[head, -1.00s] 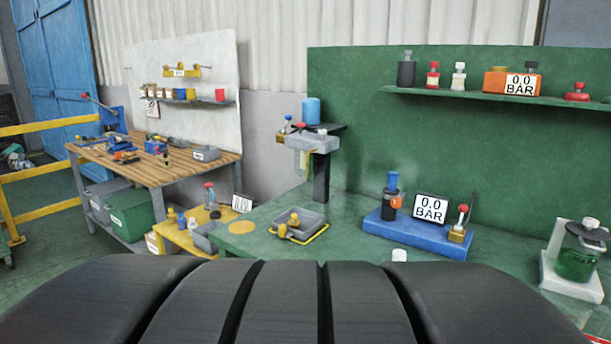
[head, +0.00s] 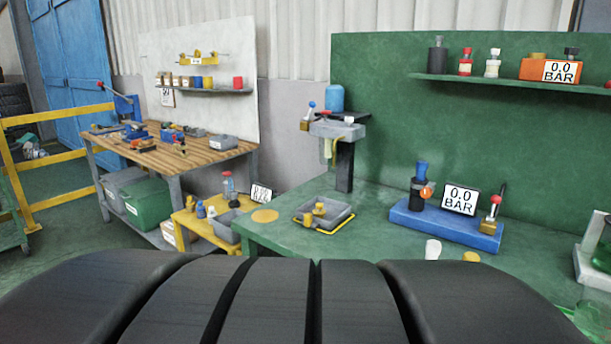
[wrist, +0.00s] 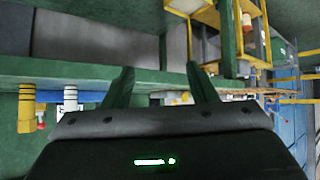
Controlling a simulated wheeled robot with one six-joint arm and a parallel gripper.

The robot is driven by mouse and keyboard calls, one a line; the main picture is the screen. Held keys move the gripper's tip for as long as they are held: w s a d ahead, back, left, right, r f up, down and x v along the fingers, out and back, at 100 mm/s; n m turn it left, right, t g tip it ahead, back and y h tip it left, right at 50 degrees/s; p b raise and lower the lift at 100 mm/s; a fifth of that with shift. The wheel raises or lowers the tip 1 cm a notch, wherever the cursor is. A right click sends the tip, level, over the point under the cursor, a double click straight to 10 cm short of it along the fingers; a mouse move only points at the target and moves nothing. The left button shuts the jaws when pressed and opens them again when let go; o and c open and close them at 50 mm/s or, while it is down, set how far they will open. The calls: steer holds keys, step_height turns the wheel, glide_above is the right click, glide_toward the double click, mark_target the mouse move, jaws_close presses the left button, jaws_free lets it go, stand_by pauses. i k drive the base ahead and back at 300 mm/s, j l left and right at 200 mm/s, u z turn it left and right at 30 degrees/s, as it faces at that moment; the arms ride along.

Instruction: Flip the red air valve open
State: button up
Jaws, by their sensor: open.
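A valve with a red knob (head: 495,201) on a small brass block stands at the right end of the blue base plate (head: 420,229) on the green bench. Its lever stands roughly upright. Another red-topped lever (head: 325,114) and a blue-topped lever (head: 311,106) stand on the bracket at the back of the bench. I cannot tell for certain which one is the air valve. My gripper (wrist: 161,88) shows in the wrist view with its two green fingers apart and nothing between them. It is not visible in the head view.
The blue plate also bears a blue-topped regulator (head: 421,188) and a display (head: 460,199) reading 0.0 BAR. A grey tray (head: 340,219) lies to the left on the bench. A yellow table (head: 190,222) and a wooden workbench (head: 210,158) stand further left.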

mark_target(495, 200)
steer(key=k+j, duration=0.25)
steer(key=i+l+u, duration=0.15)
steer(key=j+z, duration=0.1)
steer(key=z, duration=1.4)
